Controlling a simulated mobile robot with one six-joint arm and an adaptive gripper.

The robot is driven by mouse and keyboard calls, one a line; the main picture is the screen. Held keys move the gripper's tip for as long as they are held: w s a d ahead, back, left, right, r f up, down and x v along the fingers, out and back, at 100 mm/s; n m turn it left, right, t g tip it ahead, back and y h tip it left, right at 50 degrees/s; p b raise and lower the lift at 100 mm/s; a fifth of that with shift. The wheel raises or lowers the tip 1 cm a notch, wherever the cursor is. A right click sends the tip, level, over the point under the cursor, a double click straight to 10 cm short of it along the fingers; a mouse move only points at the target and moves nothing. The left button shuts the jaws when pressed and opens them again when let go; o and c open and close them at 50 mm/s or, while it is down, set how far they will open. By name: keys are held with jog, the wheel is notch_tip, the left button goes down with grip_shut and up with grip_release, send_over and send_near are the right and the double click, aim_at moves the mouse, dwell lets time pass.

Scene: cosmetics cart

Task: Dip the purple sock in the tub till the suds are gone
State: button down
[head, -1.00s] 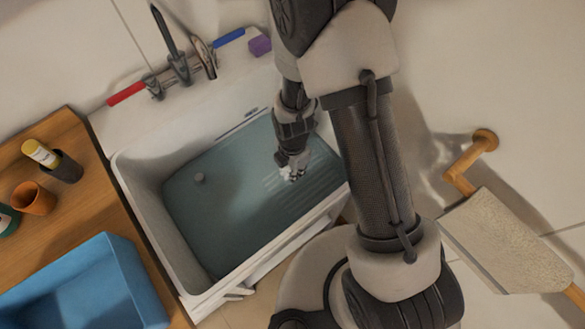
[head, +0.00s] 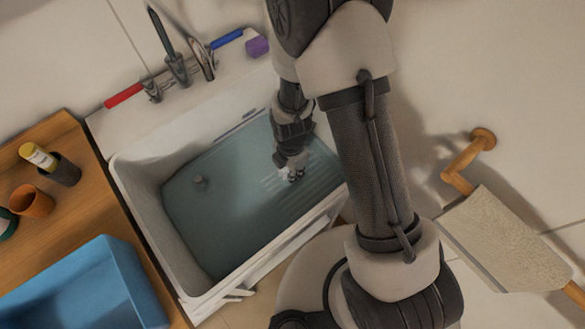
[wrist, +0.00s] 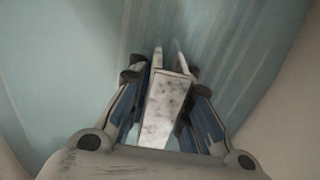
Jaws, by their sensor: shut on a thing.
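The tub (head: 218,215) is a white sink holding blue-green water, with ribs sloping down its right side. My gripper (head: 290,174) points down into the tub, over the ribbed part. In the wrist view my gripper (wrist: 168,72) is shut on a pale, grey-mottled thing (wrist: 164,112) between its fingers. This may be the sock under suds, but no purple shows on it. A small white patch shows at the fingertips in the head view. I cannot tell how far the held thing is under water.
A purple block (head: 256,43) sits on the sink's back ledge beside the taps (head: 176,68). A wooden counter (head: 75,205) at left carries a blue bin (head: 85,285), an orange cup (head: 32,201) and a dark holder with a yellow bottle.

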jog(key=shift+w+d, duration=0.1)
jog(key=shift+d, duration=0.1)
jog(key=shift+w+d, duration=0.1)
jog(key=shift+d, duration=0.05)
dwell(0.3)
dwell(1.2)
notch_tip(320, 180, up, 23)
jog(key=p, duration=1.7)
dwell(0.5)
jog(key=shift+w, duration=0.1)
dwell(1.0)
